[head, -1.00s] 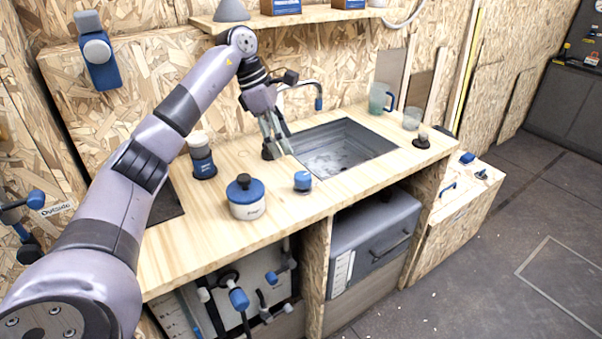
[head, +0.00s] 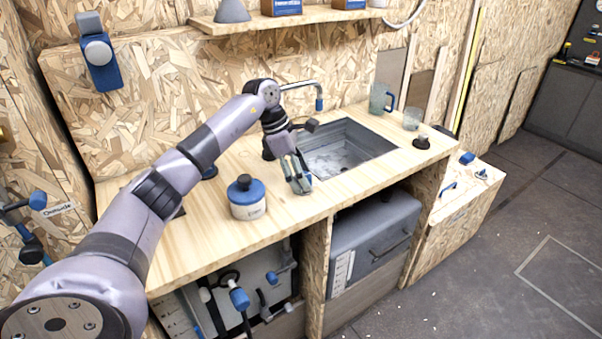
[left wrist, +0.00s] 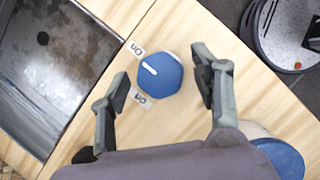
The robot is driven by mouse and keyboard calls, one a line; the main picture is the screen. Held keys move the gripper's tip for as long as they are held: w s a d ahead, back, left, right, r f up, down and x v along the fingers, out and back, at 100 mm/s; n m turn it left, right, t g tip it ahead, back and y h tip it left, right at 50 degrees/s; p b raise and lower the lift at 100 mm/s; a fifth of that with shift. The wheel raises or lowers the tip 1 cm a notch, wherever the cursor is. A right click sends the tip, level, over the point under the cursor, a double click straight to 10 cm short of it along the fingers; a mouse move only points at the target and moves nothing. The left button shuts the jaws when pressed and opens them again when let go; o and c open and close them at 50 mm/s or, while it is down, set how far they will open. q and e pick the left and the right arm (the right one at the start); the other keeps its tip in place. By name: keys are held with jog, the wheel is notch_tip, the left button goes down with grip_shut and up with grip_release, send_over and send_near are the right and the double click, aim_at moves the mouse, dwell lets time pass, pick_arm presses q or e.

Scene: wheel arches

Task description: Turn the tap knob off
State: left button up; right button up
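The blue tap knob (left wrist: 160,75) lies on the wooden counter in the left wrist view, beside the sink. Its white mark points towards the "On" label (left wrist: 136,49); the "Off" label (left wrist: 143,98) is by its lower edge. My left gripper (left wrist: 161,72) is open, its fingers on either side of the knob with visible gaps. In the head view my left gripper (head: 297,178) hides most of the knob. The tap (head: 318,103) arches over the sink (head: 345,147). My right gripper is in neither view.
A blue-lidded white pot (head: 247,200) stands on the counter left of the gripper, and its lid (left wrist: 278,158) shows close to one finger in the left wrist view. A jug (head: 378,98) and a glass (head: 412,118) stand behind the sink.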

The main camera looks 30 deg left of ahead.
pick_arm(q)
jog(key=c, duration=1.1)
jog(key=shift+o, duration=0.2)
jog(key=shift+n, duration=0.3)
jog(key=n+t+y, duration=0.1)
jog(key=n, duration=0.3)
jog(key=shift+s+p, duration=0.1)
jog(key=shift+p, duration=0.25)
jog(key=n+t+y, duration=0.1)
jog(key=n, duration=0.3)
jog(key=shift+d, duration=0.15)
jog(key=n+y, duration=0.2)
jog(key=n, duration=0.2)
jog(key=shift+d+n, duration=0.15)
jog(key=shift+n, duration=0.15)
jog(key=n+y+b, duration=0.1)
jog(key=n+y, duration=0.1)
jog(key=n, duration=0.2)
jog(key=shift+n, duration=0.3)
